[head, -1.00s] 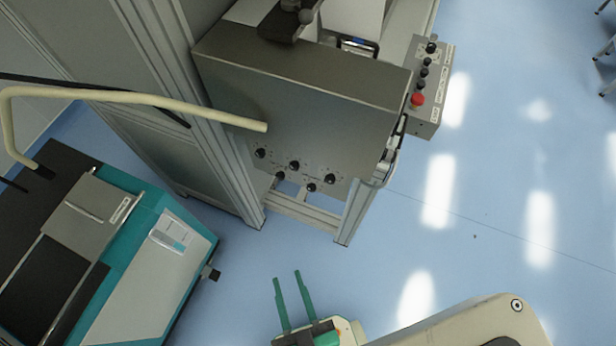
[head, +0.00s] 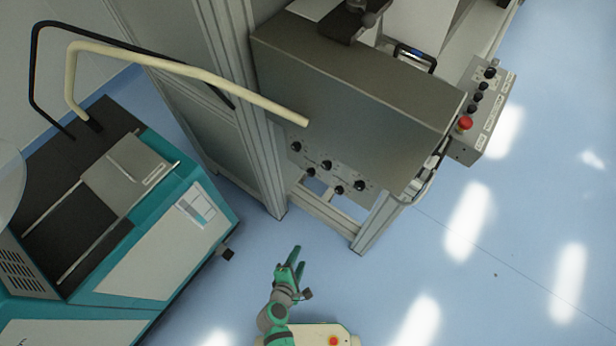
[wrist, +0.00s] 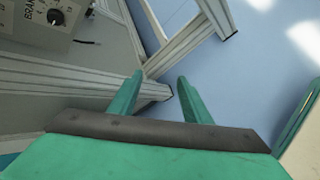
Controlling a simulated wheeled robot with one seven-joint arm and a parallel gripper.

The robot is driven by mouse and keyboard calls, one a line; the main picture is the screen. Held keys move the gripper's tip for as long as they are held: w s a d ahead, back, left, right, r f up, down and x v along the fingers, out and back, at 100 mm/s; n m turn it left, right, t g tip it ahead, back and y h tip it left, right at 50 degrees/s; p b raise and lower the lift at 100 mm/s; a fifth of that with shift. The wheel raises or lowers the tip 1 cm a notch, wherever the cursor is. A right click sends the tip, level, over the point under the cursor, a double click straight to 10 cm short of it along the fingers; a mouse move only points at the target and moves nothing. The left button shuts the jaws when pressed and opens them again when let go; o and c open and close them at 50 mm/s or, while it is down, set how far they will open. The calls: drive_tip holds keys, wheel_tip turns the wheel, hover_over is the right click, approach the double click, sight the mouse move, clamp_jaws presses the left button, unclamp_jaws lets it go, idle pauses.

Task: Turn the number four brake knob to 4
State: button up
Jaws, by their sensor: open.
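Several black brake knobs (head: 326,165) sit along the lower edge of the grey machine panel (head: 345,105) in the head view. Their number labels are too small to read there, so I cannot tell which is number four. In the wrist view, one black knob (wrist: 55,17) with a white dial and part of a "BRAKE" label shows at the top left; its number and setting are not readable. My gripper (head: 298,258) is open and empty, below the panel in the head view. The wrist view shows its two green fingers (wrist: 159,82) apart, well away from the knob.
An aluminium frame (head: 369,222) stands beneath the panel. A pale bent rail (head: 190,70) reaches across at the left, above a teal machine (head: 150,235). A control box with a red button (head: 465,123) is at the right. Blue floor (head: 480,270) is open at right.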

drive_tip(key=w+r+n+t+h, duration=0.2)
drive_tip(key=w+n+h, duration=0.3)
drive_tip(key=w, duration=0.5)
drive_tip(key=n+t+h, duration=0.2)
drive_tip(key=n+t, duration=0.1)
drive_tip(key=n, duration=0.3)
approach(309, 175)
drive_tip(key=x, duration=0.8)
drive_tip(key=shift+w+d, duration=0.3)
drive_tip(key=c, duration=1)
drive_tip(key=shift+c, duration=0.2)
